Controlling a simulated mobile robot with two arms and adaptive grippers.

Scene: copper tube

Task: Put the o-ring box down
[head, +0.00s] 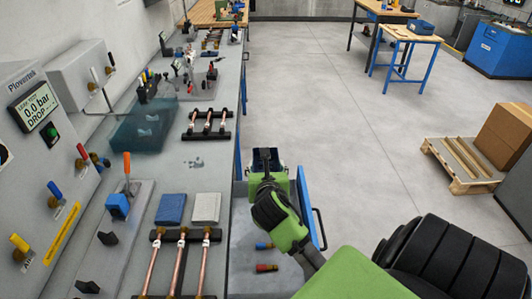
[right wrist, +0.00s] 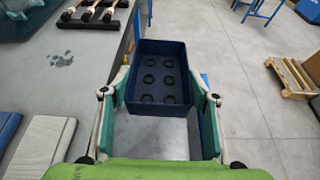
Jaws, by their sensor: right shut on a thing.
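The o-ring box (head: 257,168) is a small dark blue open box. In the right wrist view the box (right wrist: 160,109) shows several black rings lying on its floor. My right gripper (right wrist: 160,90) is shut on it, with one finger against each side wall. In the head view my right gripper (head: 268,176) holds the box over the far end of an open drawer (head: 240,262) at the bench's edge. The gripper and wrist partly cover the box there. I cannot tell whether the box's underside touches anything. My left gripper is not in view.
The drawer holds screwdrivers with blue (head: 263,246) and red (head: 266,268) handles.

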